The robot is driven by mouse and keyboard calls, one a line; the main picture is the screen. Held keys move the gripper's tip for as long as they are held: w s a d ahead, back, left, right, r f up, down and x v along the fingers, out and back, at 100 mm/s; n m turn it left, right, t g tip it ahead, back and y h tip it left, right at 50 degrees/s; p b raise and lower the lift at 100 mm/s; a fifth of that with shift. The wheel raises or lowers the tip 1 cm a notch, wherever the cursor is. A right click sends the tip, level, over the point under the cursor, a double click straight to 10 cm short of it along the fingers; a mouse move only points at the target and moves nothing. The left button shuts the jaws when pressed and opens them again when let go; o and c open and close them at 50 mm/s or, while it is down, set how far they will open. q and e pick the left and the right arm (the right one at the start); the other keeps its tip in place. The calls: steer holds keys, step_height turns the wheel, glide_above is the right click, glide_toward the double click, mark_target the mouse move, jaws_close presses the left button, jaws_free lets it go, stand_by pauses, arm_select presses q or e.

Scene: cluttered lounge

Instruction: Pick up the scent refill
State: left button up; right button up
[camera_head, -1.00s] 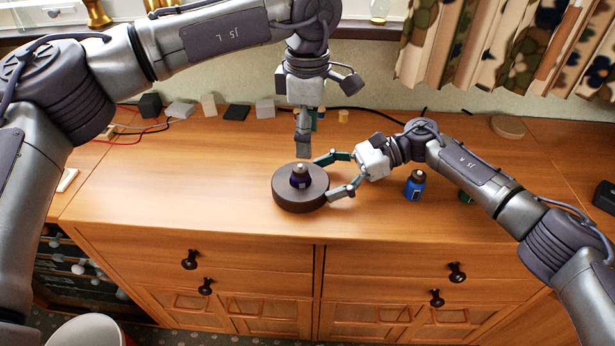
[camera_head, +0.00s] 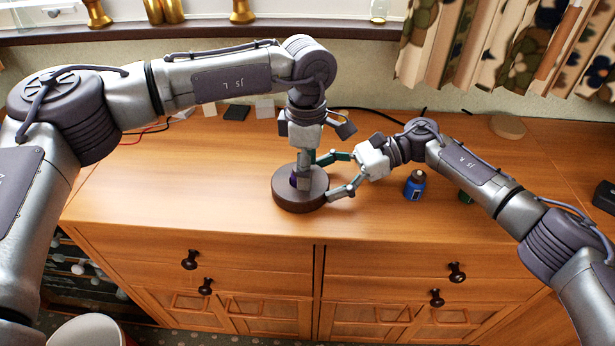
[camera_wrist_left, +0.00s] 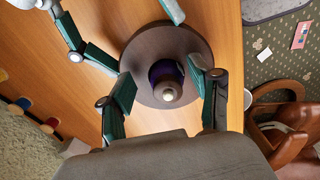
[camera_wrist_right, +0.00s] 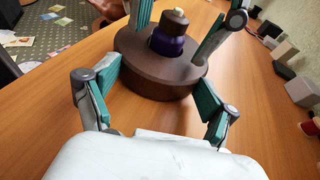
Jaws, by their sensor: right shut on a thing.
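The scent refill, a small purple bottle (camera_wrist_left: 168,72) with a brown cap and pale tip, stands upright in the middle of a dark round base (camera_head: 300,199). In the head view the left fingers mostly hide the bottle; it also shows in the right wrist view (camera_wrist_right: 167,45). My left gripper (camera_wrist_left: 166,95) points down over the base, its open fingers on either side of the bottle, with gaps showing. My right gripper (camera_wrist_right: 155,103) is shut on the dark round base, its fingers against the rim from the right.
A blue bottle (camera_head: 414,187) with a brown cap stands right of the base, near my right arm. A small green item (camera_head: 465,197) is partly hidden by that arm. Small blocks (camera_head: 264,108) and cables line the back. The cabinet top left of the base is clear.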

arm_select(q)
steer(key=c, duration=0.8)
step_height(320, 180, up, 10)
steer(key=shift+r, duration=0.1)
